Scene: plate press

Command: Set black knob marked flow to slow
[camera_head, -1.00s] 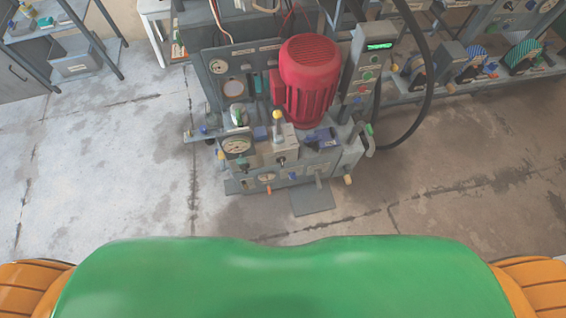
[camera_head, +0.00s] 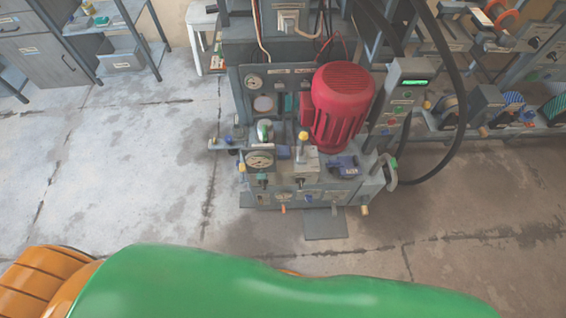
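The plate press (camera_head: 300,190) stands on the floor ahead, with small controls along its front. A small dark control (camera_head: 300,181) sits on the front below a yellow-topped lever (camera_head: 302,138). I cannot tell whether it is the black flow knob, since the labels are too small to read. The knob's setting cannot be made out either. Neither of my grippers is in view; only my green body and orange shoulder parts show at the bottom.
A red motor (camera_head: 342,105) and a panel with a lit green display (camera_head: 415,82) rise from the press. A black hose (camera_head: 462,110) loops at its right. A foot plate (camera_head: 325,224) juts out in front. The concrete floor at left is clear; shelves stand behind.

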